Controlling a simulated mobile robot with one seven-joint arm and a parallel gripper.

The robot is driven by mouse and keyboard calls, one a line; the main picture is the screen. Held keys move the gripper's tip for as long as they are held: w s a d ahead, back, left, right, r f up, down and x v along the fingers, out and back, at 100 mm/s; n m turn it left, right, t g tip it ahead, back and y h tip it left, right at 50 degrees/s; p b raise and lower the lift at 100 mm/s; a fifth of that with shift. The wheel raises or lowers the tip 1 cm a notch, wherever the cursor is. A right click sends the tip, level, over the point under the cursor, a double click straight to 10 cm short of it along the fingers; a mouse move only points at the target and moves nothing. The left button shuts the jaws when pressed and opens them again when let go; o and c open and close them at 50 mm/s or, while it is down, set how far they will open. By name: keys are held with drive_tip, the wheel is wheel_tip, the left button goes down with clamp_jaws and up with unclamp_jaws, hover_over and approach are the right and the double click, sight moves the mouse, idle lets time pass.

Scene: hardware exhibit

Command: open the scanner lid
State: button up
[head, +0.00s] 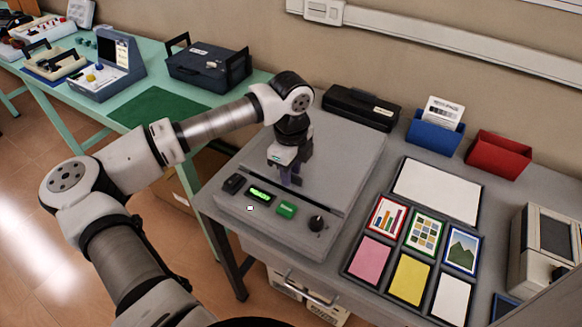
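The grey scanner (262,217) stands on the grey table, in the middle of the head view. Its flat grey lid (345,150) appears to lie down on the body, with a dark gap along its front edge. The front panel has a lit green display (259,195), a green button (286,209) and a black knob (316,223). My arm hides part of the lid.
A long black case (361,108) lies behind the scanner. A blue holder (434,132) and a red bin (498,158) stand at the back right. Framed cards and coloured sheets (409,278) lie right of the scanner. A green table (180,58) with devices is at the left.

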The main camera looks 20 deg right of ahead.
clamp_jaws()
idle(0.4)
